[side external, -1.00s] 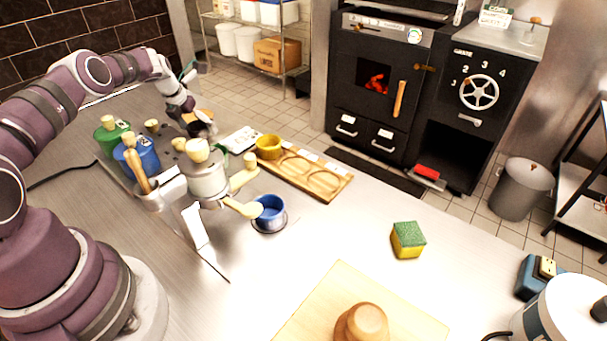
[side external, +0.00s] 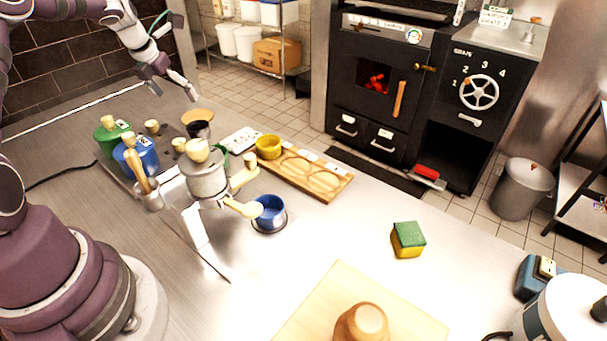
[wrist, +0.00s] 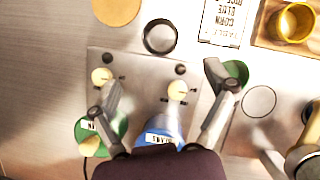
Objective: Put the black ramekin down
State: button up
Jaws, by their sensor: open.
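The black ramekin (side external: 200,129) stands on the steel counter beside a round tan disc (side external: 198,115). In the wrist view the ramekin (wrist: 146,40) shows from above as a dark ring around a pale inside, ahead of my fingers and touching neither. My gripper (side external: 178,90) is raised above and behind the ramekin in the side view. In the wrist view my gripper (wrist: 163,80) has its fingers spread wide, with nothing held between them.
A wooden board (side external: 318,180) with round recesses carries a yellow ramekin (side external: 268,147). A blue ramekin (side external: 270,209) stands by the metal press (side external: 205,178). Green and blue canisters (side external: 140,156) crowd the left. A sponge (side external: 408,239) lies right, with clear counter around it.

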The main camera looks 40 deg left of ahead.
jog(key=s+d+r+m, duration=0.3)
jog(key=d+r+m, duration=0.6)
jog(key=d+m, duration=0.65)
jog(key=s+d+m+h, duration=0.1)
jog(key=s+d+m, duration=0.3)
jog(key=m, duration=0.8)
jog(key=s+d+m+t, duration=0.1)
jog(key=s+d+m, duration=0.4)
jog(key=m, duration=0.8)
jog(key=s, duration=0.3)
jog(key=shift+r+h, duration=0.3)
jog(key=shift+h, duration=0.1)
